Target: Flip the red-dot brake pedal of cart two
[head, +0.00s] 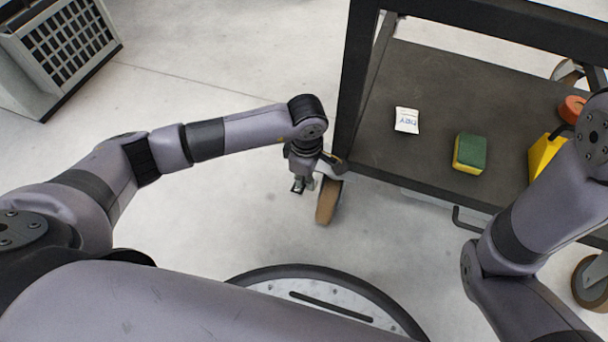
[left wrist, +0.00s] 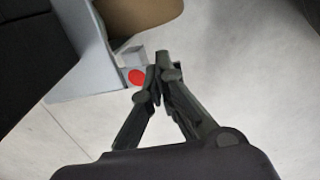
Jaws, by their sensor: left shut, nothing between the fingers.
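The dark cart (head: 440,75) stands at the upper right of the head view; no cart number is readable. Its near left caster has a brown wheel (head: 327,200). In the left wrist view the wheel (left wrist: 140,20) sits at the top, with a grey bracket beside it. A red dot (left wrist: 136,77) marks a small grey part, taken as the brake pedal, low on this caster. My left gripper (head: 298,187) is shut and empty beside the wheel. Its fingertips (left wrist: 157,70) appear just right of the red dot; contact cannot be told. My right gripper is out of view.
The cart's lower shelf carries a paper note (head: 407,120), a green-yellow sponge (head: 469,154), a yellow object (head: 543,155) and an orange-red object (head: 571,109). A grey grated box (head: 65,45) stands far left. Floor between is clear.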

